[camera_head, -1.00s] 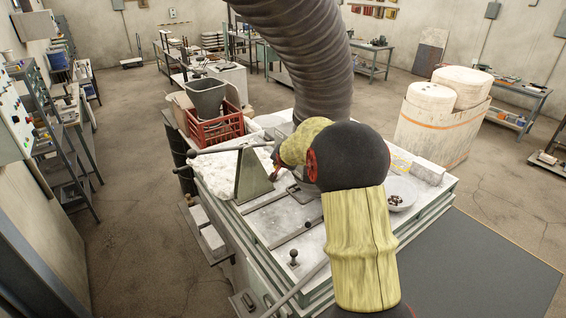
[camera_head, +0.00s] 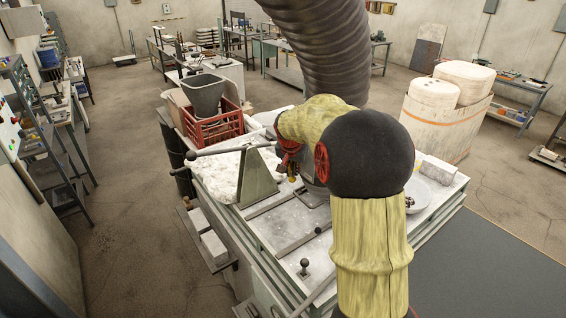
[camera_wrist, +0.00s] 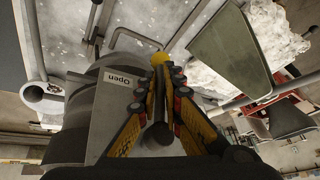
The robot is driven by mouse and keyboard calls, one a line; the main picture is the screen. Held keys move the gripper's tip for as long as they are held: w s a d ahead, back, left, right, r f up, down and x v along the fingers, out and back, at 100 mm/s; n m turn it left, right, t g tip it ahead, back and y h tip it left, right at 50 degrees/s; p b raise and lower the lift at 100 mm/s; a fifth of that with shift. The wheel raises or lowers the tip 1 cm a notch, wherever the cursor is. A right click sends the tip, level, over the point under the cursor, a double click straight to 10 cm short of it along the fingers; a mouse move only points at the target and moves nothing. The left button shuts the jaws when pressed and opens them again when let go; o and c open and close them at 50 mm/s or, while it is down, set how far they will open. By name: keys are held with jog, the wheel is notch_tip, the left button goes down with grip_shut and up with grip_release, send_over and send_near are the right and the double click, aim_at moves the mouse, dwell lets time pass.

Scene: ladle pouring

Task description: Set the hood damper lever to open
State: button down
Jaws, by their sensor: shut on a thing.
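In the wrist view, my gripper (camera_wrist: 167,78) has its yellow-and-black fingers closed together around the damper lever, whose yellow knob (camera_wrist: 160,60) shows just past the fingertips. Most of the lever is hidden by the fingers. A grey metal plate with a label reading "Open" (camera_wrist: 119,80) lies directly left of the fingers, on the dark round duct part. In the head view, the ribbed hood duct (camera_head: 318,45) hangs above the bench. My arm hides the lever and most of my gripper there; only a little of the wrist end shows beside the grey upright plate.
A grey upright plate (camera_head: 258,180) with a long handle bar (camera_head: 222,150) stands left of my gripper. A red crate (camera_head: 213,128) holding a grey bucket (camera_head: 204,95) is behind it. A white bowl (camera_head: 432,190) and a pale block (camera_head: 437,171) lie at the bench's right.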

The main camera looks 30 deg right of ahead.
jog(key=shift+s+d+r+g+p, duration=0.25)
jog(key=shift+r+g+p, duration=0.2)
jog(key=shift+g, duration=0.25)
jog(key=c, duration=2)
grip_release()
jog(key=shift+s+d+f, duration=0.1)
jog(key=shift+c, duration=0.2)
jog(key=shift+o, duration=0.6)
jog(key=shift+f, duration=0.2)
jog(key=v, duration=1.2)
jog(key=shift+a, duration=0.2)
